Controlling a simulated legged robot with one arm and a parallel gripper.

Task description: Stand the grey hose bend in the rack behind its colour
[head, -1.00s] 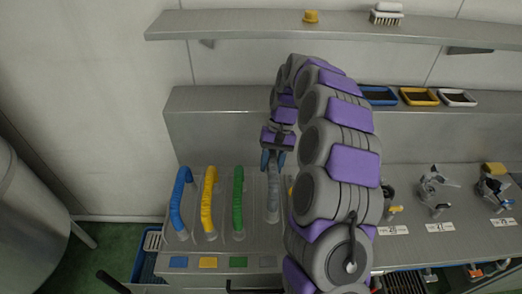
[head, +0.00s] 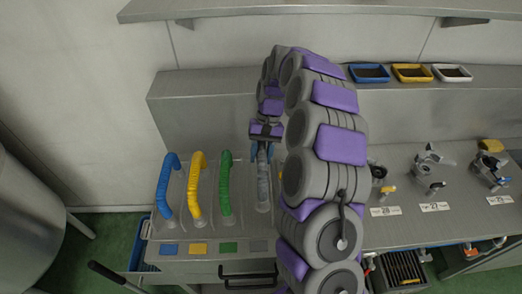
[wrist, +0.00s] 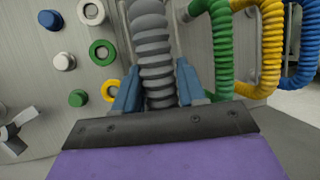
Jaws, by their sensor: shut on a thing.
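The grey hose bend (head: 263,192) is held by my gripper (head: 262,152) over the rack (head: 212,238), right of the green bend (head: 225,184). Its lower end shows slightly higher in the picture than the feet of the other bends; whether it touches the rack cannot be told. In the wrist view the grey bend (wrist: 153,45) runs upright between the blue fingers of my gripper (wrist: 157,90). The blue bend (head: 167,186) and yellow bend (head: 196,186) stand behind their colour squares. The grey square (head: 259,245) lies in front of the held bend.
Metal fittings (head: 428,165) stand on the bench to the right. Blue, yellow and white trays (head: 411,73) sit on the ledge behind. In the wrist view, coloured caps and rings (wrist: 102,52) lie beside the grey bend. A drawer handle (head: 247,276) shows below the rack.

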